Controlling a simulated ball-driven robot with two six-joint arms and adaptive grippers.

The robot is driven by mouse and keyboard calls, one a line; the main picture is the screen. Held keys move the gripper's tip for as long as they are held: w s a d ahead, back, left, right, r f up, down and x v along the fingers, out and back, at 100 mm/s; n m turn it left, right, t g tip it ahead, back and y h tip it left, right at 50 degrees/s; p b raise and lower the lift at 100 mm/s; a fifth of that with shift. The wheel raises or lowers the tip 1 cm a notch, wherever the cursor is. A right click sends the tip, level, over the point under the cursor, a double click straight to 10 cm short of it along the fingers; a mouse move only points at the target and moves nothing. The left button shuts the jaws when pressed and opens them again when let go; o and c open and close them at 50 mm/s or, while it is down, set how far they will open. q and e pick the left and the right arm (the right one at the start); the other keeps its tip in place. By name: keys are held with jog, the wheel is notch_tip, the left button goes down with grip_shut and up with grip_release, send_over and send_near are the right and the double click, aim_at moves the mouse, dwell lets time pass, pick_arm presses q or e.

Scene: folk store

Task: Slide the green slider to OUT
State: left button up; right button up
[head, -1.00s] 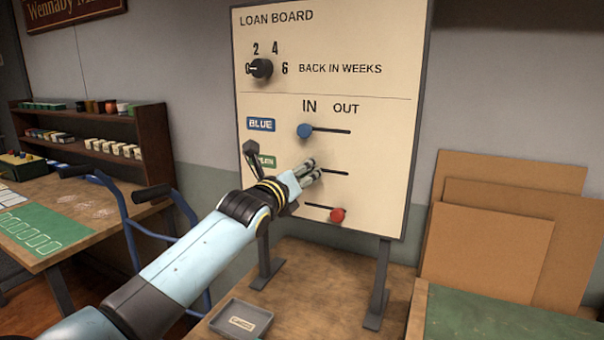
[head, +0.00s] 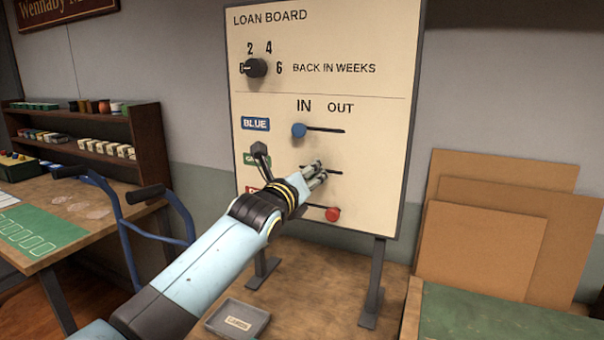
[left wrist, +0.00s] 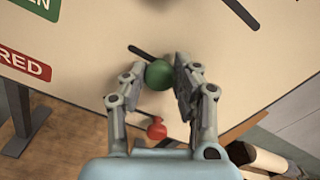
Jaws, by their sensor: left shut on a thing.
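The loan board (head: 385,75) stands upright with IN and OUT printed above its slots. The green slider (left wrist: 158,75) shows as a round green knob in the left wrist view, between the two fingers of my left gripper (left wrist: 158,85). The gripper is shut on it. A length of dark slot (left wrist: 140,53) shows on the knob's IN side. In the head view my left gripper (head: 320,172) hides the knob, and a short bit of slot (head: 337,173) shows to its right, toward OUT. My right gripper is not in view.
The blue slider (head: 299,130) sits at the IN end above. The red slider (head: 333,214) is at the OUT end below, close under my gripper. A dial (head: 256,68) is near the top. A small grey tray (head: 238,318) lies on the table.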

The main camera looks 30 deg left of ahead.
pick_arm(q)
jog(key=shift+w+d, duration=0.15)
jog(key=shift+d, duration=2.4)
jog(key=o, duration=1)
jog(key=shift+a, duration=0.1)
jog(key=shift+o, duration=0.2)
jog(key=p, duration=0.4)
send_near(337, 172)
jog(key=shift+s, duration=1.4)
jog(key=shift+f, duration=0.1)
